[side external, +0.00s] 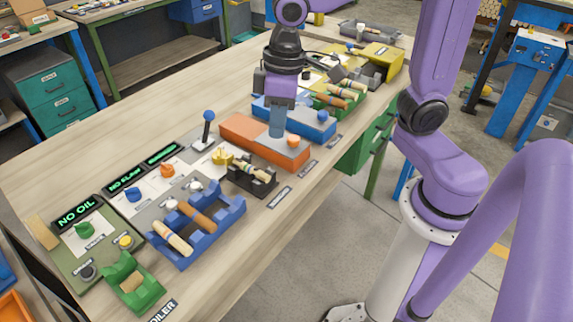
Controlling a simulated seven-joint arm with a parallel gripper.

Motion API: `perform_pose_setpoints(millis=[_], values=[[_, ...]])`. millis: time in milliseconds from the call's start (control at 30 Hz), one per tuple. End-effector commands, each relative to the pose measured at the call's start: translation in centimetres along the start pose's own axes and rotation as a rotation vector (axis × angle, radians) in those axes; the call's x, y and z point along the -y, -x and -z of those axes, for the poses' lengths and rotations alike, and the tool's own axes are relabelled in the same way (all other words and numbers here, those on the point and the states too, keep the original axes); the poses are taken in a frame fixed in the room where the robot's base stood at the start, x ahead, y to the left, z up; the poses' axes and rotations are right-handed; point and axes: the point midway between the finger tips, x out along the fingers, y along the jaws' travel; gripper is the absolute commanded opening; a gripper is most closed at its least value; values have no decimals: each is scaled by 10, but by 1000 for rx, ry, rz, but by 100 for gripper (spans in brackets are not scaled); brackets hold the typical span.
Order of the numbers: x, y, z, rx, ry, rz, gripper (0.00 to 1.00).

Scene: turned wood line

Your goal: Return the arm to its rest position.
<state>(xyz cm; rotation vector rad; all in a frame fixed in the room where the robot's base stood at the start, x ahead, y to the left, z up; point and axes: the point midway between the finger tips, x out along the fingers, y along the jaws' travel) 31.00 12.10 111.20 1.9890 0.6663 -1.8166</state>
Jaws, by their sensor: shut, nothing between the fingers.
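My gripper (277,124) points straight down over the orange and grey block station (245,133) at the middle of the bench. Its fingers are together with nothing held between them. The fingertips are close above or at the station's far side; I cannot tell whether they touch it. My purple arm rises on the right from its white pedestal, which stands on the floor beside the bench.
On the bench (75,150), a blue rack (207,237) holds turned wood pieces. A green holder (130,290) stands at front left. A lever (207,128) stands upright left of my gripper. A blue station (305,120) and yellow box (381,62) lie behind.

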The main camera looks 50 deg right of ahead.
Motion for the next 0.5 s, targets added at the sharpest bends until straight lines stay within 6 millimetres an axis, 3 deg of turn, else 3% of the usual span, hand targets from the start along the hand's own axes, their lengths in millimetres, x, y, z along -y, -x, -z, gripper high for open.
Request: perform_pose_setpoints(millis=[33,300,500], values=[[6,-2,-18,9,52,-1,0],[24,-15,-108,56,323,-6,0],[25,-22,-151,79,458,-10,0]])
